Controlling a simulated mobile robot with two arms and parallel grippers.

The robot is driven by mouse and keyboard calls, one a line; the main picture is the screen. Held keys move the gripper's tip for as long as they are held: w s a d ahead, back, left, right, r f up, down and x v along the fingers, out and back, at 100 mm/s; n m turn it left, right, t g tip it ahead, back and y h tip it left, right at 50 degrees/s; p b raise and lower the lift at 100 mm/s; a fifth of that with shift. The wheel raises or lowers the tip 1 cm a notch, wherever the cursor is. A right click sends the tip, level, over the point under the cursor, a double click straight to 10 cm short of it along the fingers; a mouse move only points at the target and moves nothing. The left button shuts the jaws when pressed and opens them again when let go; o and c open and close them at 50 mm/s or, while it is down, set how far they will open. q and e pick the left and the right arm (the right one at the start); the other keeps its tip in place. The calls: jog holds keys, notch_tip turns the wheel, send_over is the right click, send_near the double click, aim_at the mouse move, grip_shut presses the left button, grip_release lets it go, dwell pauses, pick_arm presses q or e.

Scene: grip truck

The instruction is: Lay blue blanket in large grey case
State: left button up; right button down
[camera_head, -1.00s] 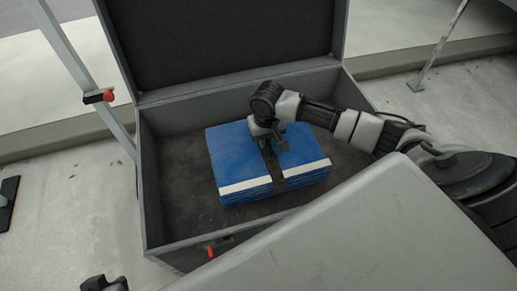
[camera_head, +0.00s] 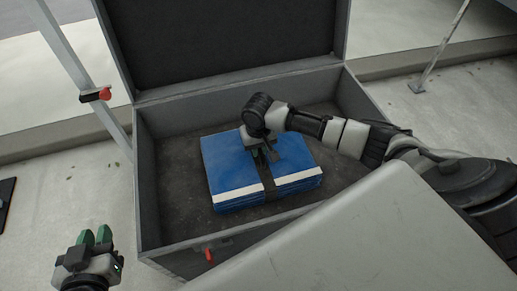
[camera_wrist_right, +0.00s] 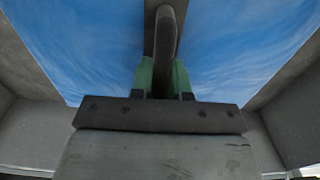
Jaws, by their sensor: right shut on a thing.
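The blue blanket (camera_head: 228,165) is folded into a block with a white stripe and a dark strap around its middle. It is inside the open large grey case (camera_head: 148,190), low over or on the dark floor; I cannot tell if it touches. My right gripper (camera_head: 264,156) is above the blanket and shut on its strap. The right wrist view shows the strap (camera_wrist_right: 165,35) between the green fingers (camera_wrist_right: 161,78), with blue cloth (camera_wrist_right: 80,40) on both sides. My left gripper (camera_head: 95,238) is outside the case at the lower left, empty, its green fingers slightly apart.
The case lid (camera_head: 225,45) stands open at the back. A red-handled latch (camera_head: 209,254) is on the front wall. A metal post with a red knob (camera_head: 105,94) stands at the left. Bare case floor shows around the blanket.

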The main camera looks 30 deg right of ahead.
dwell(0.4)
jog(key=c, duration=1.1)
grip_release()
jog(key=shift+f, duration=0.1)
